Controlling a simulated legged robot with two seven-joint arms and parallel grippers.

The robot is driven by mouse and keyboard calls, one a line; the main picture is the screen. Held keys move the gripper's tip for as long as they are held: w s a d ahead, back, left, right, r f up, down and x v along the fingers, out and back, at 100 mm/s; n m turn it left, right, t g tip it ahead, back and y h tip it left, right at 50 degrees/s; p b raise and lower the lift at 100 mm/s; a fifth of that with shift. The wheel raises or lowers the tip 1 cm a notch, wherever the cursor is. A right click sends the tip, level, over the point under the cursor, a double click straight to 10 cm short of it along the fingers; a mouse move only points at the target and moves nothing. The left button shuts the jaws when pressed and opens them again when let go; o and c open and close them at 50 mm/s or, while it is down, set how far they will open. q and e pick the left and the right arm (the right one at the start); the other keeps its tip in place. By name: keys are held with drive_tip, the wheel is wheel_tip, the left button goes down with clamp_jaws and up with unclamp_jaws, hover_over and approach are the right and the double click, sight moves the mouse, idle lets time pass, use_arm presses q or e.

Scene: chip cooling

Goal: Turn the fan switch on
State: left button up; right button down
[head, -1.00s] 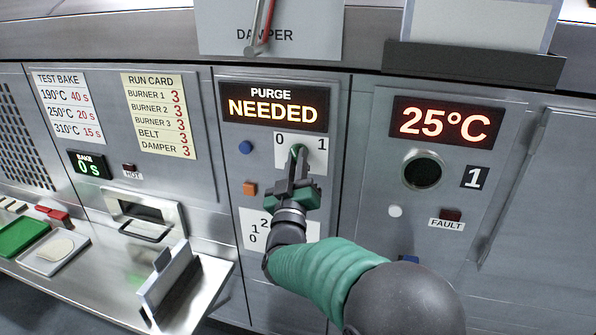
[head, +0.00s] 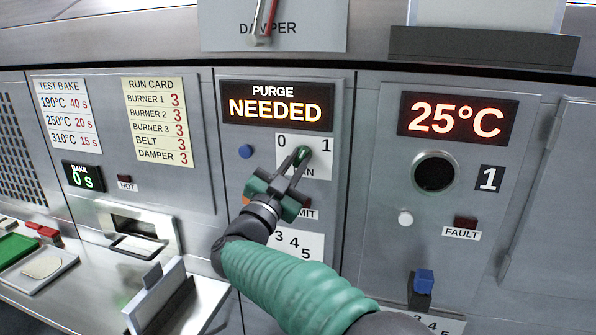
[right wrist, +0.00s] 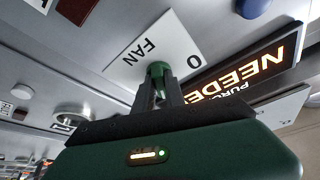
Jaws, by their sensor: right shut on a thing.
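The fan switch (head: 302,153) is a small green knob on a white plate (head: 318,171) marked 0 and 1, under the lit "PURGE NEEDED" display (head: 276,106). My right gripper (head: 298,165) is shut on the knob. The knob is tilted toward the 1 in the head view. In the right wrist view the green knob (right wrist: 158,70) sits between the fingertips, beside the FAN label (right wrist: 137,52). My left gripper is not in view.
A blue button (head: 245,152) is left of the plate. At right are a 25°C display (head: 457,119), a white button (head: 405,217), a round dark port (head: 434,172) and a blue-topped lever (head: 423,281). A metal shelf stands at lower left.

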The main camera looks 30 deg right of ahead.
drive_tip(key=shift+f+m+g+b, duration=0.15)
drive_tip(key=shift+m+g+b, duration=0.2)
drive_tip(key=shift+m+g, duration=0.85)
drive_tip(key=shift+m, duration=0.7)
drive_tip(key=c, duration=1.8)
unclamp_jaws()
drive_tip(key=o, duration=0.4)
drive_tip(key=shift+a+r, duration=0.1)
drive_tip(key=shift+r, duration=0.1)
drive_tip(key=f+b+v, duration=0.1)
drive_tip(key=v, duration=1.6)
drive_tip(key=shift+b, duration=0.35)
